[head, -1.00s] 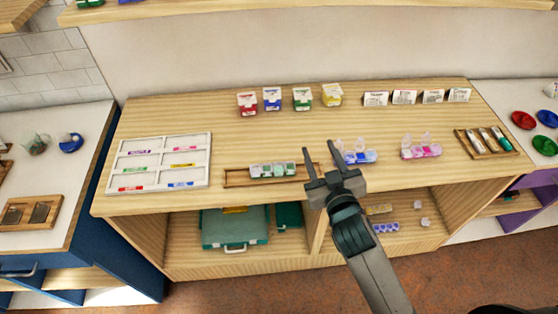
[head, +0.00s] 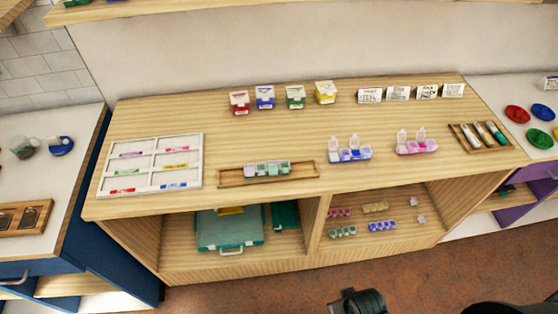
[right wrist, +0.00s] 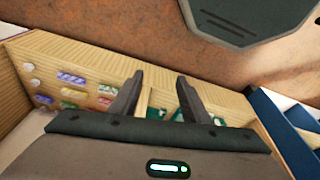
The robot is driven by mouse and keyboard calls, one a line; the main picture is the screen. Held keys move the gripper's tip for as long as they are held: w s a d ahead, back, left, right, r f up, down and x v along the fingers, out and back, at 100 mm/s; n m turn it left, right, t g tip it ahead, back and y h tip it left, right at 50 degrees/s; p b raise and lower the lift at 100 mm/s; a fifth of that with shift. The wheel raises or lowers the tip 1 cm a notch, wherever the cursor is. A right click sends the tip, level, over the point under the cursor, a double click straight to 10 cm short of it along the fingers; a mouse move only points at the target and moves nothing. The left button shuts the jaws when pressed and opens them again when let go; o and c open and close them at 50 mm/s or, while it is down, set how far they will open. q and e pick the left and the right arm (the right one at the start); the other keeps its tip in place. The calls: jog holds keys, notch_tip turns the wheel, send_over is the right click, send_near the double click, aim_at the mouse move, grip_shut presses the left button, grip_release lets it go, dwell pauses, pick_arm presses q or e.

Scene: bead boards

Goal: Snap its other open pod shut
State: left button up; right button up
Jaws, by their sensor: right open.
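A blue pod box (head: 350,155) stands on the wooden counter with two clear lids raised, one towards its left and one towards its right. A pink pod box (head: 416,148) to its right also has two clear lids up. A green pod box (head: 267,169) lies in a wooden tray (head: 228,180), and its lids look down. My right gripper (right wrist: 160,97) is open and empty in the right wrist view, away from these boxes. In the head view only a dark part of my arm shows at the bottom edge. My left gripper is not in view.
A white sorting board (head: 199,150) lies at the left. Small coloured boxes, among them a yellow one (head: 326,93), and white cards (head: 398,93) line the back. A marker tray (head: 461,139) is at the right. A teal case (head: 229,231) and several pod boxes fill the lower shelf.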

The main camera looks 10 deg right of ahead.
jog(key=s+f+g+b, duration=0.1)
jog(key=s+f, duration=0.3)
jog(key=f, duration=0.6)
jog(key=s+f+b, duration=0.1)
jog(key=s+f, duration=0.2)
jog(key=f, duration=0.6)
pick_arm(q)
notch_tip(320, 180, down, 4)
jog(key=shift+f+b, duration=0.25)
jog(key=shift+b, duration=0.85)
pick_arm(e)
jog(key=s+d+f, duration=0.3)
jog(key=s+f, duration=0.9)
jog(key=s, duration=0.1)
jog(key=shift+s+d+g, duration=0.25)
jog(key=shift+s+g, duration=0.05)
jog(key=shift+g, duration=0.1)
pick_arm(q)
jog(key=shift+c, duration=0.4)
pick_arm(e)
jog(key=shift+c, duration=0.4)
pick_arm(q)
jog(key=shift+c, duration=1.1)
pick_arm(e)
jog(key=shift+c, duration=1.1)
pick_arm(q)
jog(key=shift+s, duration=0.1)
pick_arm(e)
jog(key=shift+w+n, duration=0.1)
jog(key=shift+n, duration=0.2)
